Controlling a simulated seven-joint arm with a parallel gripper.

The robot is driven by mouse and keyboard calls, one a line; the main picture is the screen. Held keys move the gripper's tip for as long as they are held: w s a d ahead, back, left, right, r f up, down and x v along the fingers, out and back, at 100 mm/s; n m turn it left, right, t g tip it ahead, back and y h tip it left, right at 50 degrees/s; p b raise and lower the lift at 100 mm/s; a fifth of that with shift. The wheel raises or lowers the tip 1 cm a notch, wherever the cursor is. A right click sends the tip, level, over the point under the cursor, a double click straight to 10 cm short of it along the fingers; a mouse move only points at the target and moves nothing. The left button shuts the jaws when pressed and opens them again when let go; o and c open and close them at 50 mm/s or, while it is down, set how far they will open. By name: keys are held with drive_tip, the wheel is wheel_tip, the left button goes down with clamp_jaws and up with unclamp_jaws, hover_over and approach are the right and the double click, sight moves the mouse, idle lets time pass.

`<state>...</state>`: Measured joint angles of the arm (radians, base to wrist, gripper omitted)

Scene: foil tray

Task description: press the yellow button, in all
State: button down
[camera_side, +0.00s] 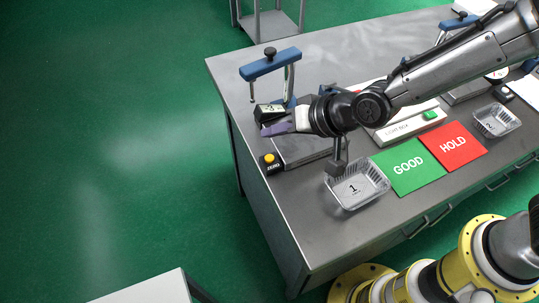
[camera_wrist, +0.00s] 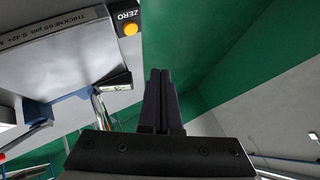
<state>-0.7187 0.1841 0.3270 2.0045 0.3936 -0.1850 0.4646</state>
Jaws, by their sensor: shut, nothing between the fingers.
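The yellow button (camera_side: 269,157) sits on a small black box labelled ZERO (camera_side: 271,165) at the left end of the table. It also shows near the top of the wrist view (camera_wrist: 131,29). My gripper (camera_side: 268,130) is shut and empty. In the side view it appears above the button, near the gauge display, with a gap between fingertips and button. In the wrist view the closed dark fingers (camera_wrist: 161,75) point toward the green floor, below and to the right of the button. The button is not covered in either view.
A blue-armed gauge stand (camera_side: 270,64) with a display (camera_side: 268,112) and a metal plate (camera_side: 305,150) stands beside the button. Foil tray 1 (camera_side: 378,190), a green GOOD mat (camera_side: 408,180), a red HOLD mat (camera_side: 453,146) and foil tray 2 (camera_side: 508,125) lie rightward.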

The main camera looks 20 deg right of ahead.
hover_over(274, 163)
drive_tip(key=shift+f, duration=2.85)
drive_tip(key=shift+f, duration=0.1)
drive_tip(key=shift+f, duration=0.3)
drive_tip(key=shift+f, duration=0.45)
idle(0.5)
drive_tip(key=shift+r, duration=0.85)
drive_tip(key=shift+r, duration=0.1)
drive_tip(key=shift+r, duration=2.4)
